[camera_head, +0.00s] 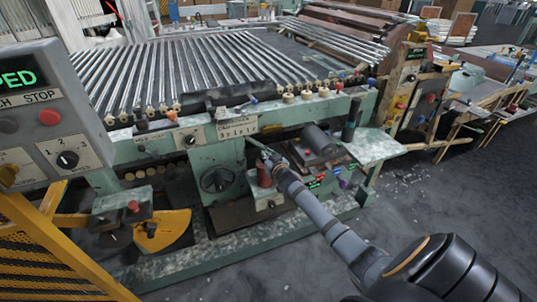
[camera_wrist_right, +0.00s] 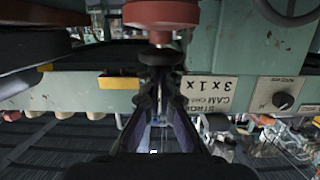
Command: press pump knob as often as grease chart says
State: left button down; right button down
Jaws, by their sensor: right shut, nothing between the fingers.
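The grease pump has a red body (camera_head: 264,174) on a pale green base (camera_head: 266,200), under the bench's front. In the right wrist view, which looks upside down, the red pump body (camera_wrist_right: 160,13) carries a dark round knob (camera_wrist_right: 160,57). My right gripper (camera_head: 263,153) is shut and empty, its fingers (camera_wrist_right: 160,75) right at the knob. I cannot tell whether they touch it. The chart plate (camera_head: 238,129) is on the bench front. In the wrist view the plate (camera_wrist_right: 209,92) reads "3 x 1", with smaller words including "CAM". My left gripper is out of view.
A dark cylinder (camera_head: 321,142) and a small tray of parts stand right of the pump. A control panel (camera_head: 50,120) and yellow guard (camera_head: 60,250) stand at left.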

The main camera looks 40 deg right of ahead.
jog(key=r+p, duration=0.3)
jog(key=r, duration=0.1)
jog(key=shift+s+p, duration=0.35)
jog(key=v, duration=0.9)
jog(key=shift+b, duration=0.3)
jog(key=shift+s+a+r, duration=0.1)
